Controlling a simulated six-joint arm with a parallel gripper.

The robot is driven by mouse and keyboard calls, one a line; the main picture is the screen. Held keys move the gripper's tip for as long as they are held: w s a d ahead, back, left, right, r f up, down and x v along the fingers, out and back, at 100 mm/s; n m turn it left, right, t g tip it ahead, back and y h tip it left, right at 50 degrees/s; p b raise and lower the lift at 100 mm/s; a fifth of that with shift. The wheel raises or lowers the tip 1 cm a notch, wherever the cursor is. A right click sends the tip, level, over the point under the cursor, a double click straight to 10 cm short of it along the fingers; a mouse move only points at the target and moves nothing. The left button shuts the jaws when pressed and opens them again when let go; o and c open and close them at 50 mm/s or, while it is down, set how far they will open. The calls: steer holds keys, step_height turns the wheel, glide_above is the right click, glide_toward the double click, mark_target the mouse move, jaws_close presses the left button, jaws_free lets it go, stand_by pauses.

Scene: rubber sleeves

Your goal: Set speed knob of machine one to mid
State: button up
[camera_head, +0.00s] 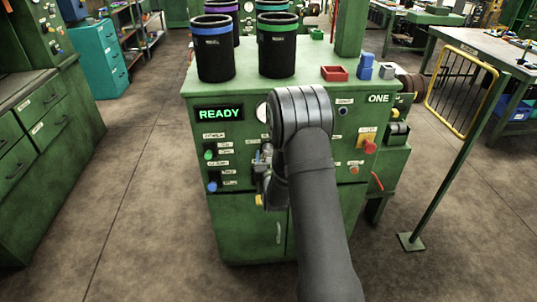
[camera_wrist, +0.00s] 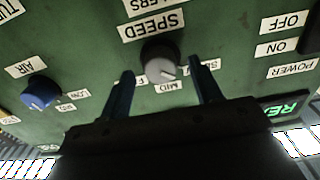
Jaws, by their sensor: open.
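Machine one (camera_head: 235,240) is a green cabinet with a "ONE" label and a lit "READY" display (camera_head: 219,113). In the wrist view its speed knob (camera_wrist: 160,62) is grey and round, with a "SPEED" label (camera_wrist: 152,27) and a "MID" label (camera_wrist: 168,88). The knob's pale mark appears to point toward the lower right of that view; its exact setting is unclear. My gripper (camera_wrist: 161,66) is open, with one finger on each side of the knob; contact cannot be told. In the head view my gripper (camera_head: 264,172) is at the front panel and my arm hides the knob.
A blue air knob (camera_wrist: 40,92) and a power switch label (camera_wrist: 291,70) flank the speed knob. A red button (camera_head: 369,146) is on the panel's right. Black sleeves (camera_head: 215,58) in several colours of rim and a red tray (camera_head: 334,73) stand on top.

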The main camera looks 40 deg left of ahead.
steer(key=shift+w+a, duration=0.45)
steer(key=c, duration=1)
steer(key=shift+m, duration=0.4)
steer(key=m, duration=0.4)
steer(key=shift+m, duration=0.3)
steer(key=m, duration=0.4)
steer(key=shift+m, duration=0.3)
